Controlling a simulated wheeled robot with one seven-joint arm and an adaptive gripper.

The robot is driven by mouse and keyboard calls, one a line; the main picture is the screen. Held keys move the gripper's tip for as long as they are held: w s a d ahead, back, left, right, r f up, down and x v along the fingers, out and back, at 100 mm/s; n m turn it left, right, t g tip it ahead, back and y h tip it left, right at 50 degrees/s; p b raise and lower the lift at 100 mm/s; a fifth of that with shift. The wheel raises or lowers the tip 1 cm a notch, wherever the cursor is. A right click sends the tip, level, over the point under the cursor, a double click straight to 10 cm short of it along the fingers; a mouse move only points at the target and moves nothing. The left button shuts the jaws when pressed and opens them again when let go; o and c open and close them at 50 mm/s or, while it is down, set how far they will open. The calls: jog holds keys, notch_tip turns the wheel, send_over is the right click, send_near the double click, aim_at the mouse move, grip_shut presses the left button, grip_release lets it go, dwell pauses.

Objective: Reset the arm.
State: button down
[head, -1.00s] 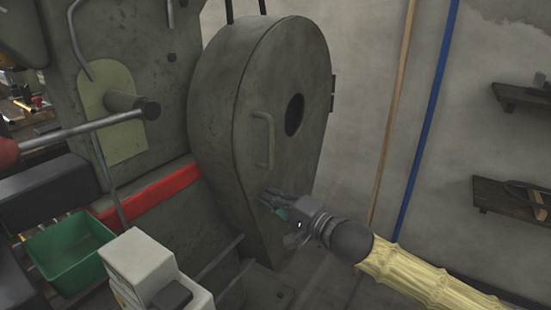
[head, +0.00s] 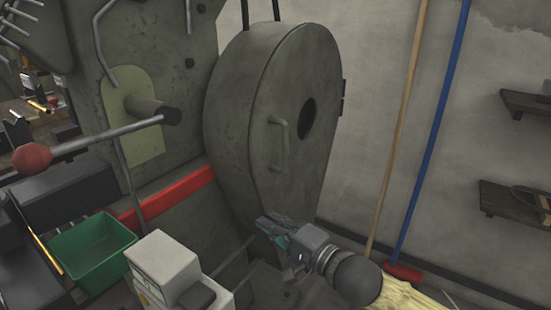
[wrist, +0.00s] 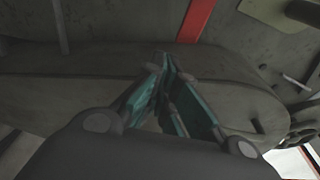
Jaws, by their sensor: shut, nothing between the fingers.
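My gripper (head: 272,226) is at the lower middle of the head view, in front of the lower part of the grey guard door of the press (head: 262,110). The door's handle (head: 279,146) is above it, and the gripper does not hold it. In the wrist view my gripper's teal-padded fingers (wrist: 164,62) come together at the tips, with nothing between them. The guard door (wrist: 70,85) fills much of that view behind the fingers. I cannot tell exactly how far the fingertips are from the door.
A green bin (head: 90,252) and a white box-shaped unit (head: 162,262) stand at the lower left. A lever with a red knob (head: 32,158) sticks out at left. A wooden pole (head: 398,130) and a blue-handled broom (head: 434,130) lean on the wall. Shelves (head: 515,203) hang at right.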

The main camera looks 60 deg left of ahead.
jog(key=shift+s+d, duration=0.3)
jog(key=shift+s, duration=0.05)
jog(key=shift+f, duration=0.1)
